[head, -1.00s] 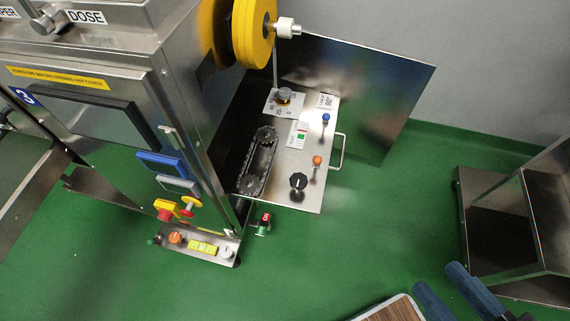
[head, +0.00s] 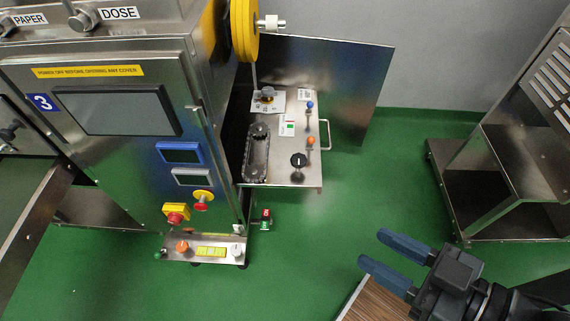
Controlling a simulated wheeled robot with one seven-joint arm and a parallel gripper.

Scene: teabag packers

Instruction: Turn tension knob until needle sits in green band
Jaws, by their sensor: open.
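A steel side panel (head: 310,175) stands out from the right of the machine. It carries a black knob (head: 298,160) near its front edge and a grey knob on a white dial plate (head: 278,107) at the back. Between them is a small white gauge label (head: 288,128) with a green patch; its needle is too small to make out. I cannot read which knob is for tension. My gripper (head: 373,249) is open and empty at the lower right, its two blue fingers pointing left, apart from the panel and knobs.
Blue-topped (head: 309,104) and orange-topped (head: 310,141) levers stand on the panel, beside a toothed belt (head: 256,155) and a side handle (head: 326,134). A control box (head: 205,251) sits low at the front. A steel cart (head: 500,190) is at right. Green floor lies between.

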